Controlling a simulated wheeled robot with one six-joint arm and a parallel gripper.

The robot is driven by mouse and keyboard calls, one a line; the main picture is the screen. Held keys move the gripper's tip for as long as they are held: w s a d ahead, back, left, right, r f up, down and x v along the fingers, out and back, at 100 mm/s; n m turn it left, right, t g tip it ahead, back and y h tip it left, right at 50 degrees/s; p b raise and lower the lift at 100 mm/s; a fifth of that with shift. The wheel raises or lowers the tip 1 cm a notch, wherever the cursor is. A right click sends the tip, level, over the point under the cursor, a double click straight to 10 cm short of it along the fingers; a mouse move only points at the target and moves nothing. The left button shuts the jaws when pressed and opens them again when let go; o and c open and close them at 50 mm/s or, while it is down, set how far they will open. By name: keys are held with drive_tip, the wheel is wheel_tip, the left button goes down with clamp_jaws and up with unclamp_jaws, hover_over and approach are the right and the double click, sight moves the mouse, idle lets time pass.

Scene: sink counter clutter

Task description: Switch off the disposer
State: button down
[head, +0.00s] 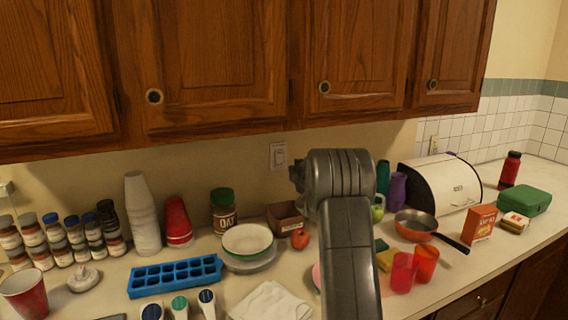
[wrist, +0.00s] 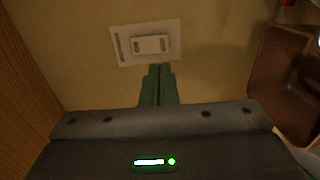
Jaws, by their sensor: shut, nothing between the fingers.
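A white wall switch (head: 279,156) in a pale plate is on the wall under the cabinets, left of my arm in the head view. In the wrist view the switch (wrist: 151,45) is near the top centre, with a raised rocker in the middle of its plate. My gripper (wrist: 160,70) shows there as two green fingers, shut together and empty. Their tips are just below the plate in the picture; I cannot tell whether they touch the wall. In the head view the fingers are hidden behind my arm. No label naming the disposer is readable.
Wooden cabinets (head: 215,60) hang above the switch. A brown box (head: 285,217) stands on the counter below it and shows at right in the wrist view (wrist: 285,85). Plates (head: 247,240), an oat jar (head: 224,210), cups and a pan (head: 416,224) crowd the counter.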

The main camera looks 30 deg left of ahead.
sight(281, 163)
drive_tip(key=p+x, duration=0.4)
drive_tip(key=x, duration=0.5)
drive_tip(key=shift+d, duration=0.1)
drive_tip(key=shift+w, duration=0.1)
drive_tip(key=shift+f+b, duration=0.1)
drive_tip(key=shift+b, duration=0.2)
drive_tip(key=shift+w+a+f+b, duration=0.1)
drive_tip(key=shift+a+f+b, duration=0.15)
drive_tip(key=shift+b, duration=0.75)
drive_tip(key=shift+r, duration=0.3)
drive_tip(key=shift+f, duration=0.1)
